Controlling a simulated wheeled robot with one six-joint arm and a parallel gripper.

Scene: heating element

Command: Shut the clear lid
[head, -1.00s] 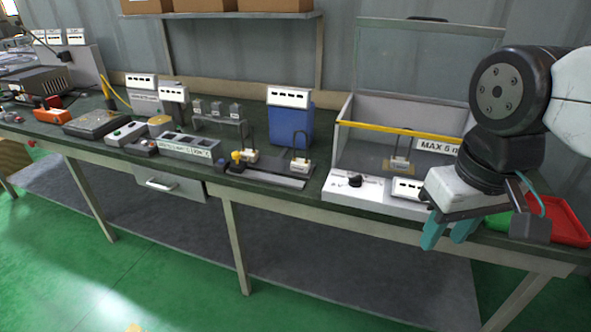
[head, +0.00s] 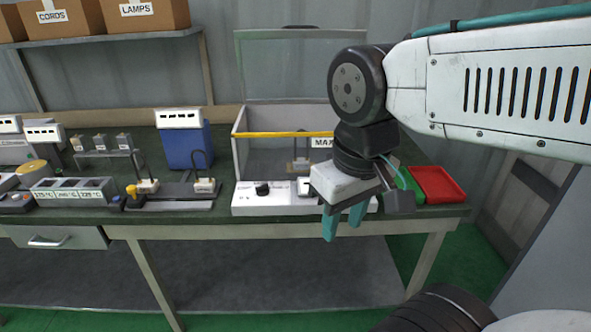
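The clear lid (head: 287,68) stands raised, upright at the back of a grey open-topped box (head: 240,139) on the workbench, with a dark handle on its top edge. A small element on a stand (head: 301,163) is inside the box. My gripper (head: 343,224) points down in front of the panel's right part, lower than the lid. Its two teal fingers are apart with nothing between them. My arm hides the box's right side.
Green (head: 409,184) and red (head: 438,184) trays sit right of the box. A blue unit (head: 186,147) and a black rail fixture (head: 180,193) stand to the left. A shelf with cardboard boxes (head: 145,16) hangs at upper left.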

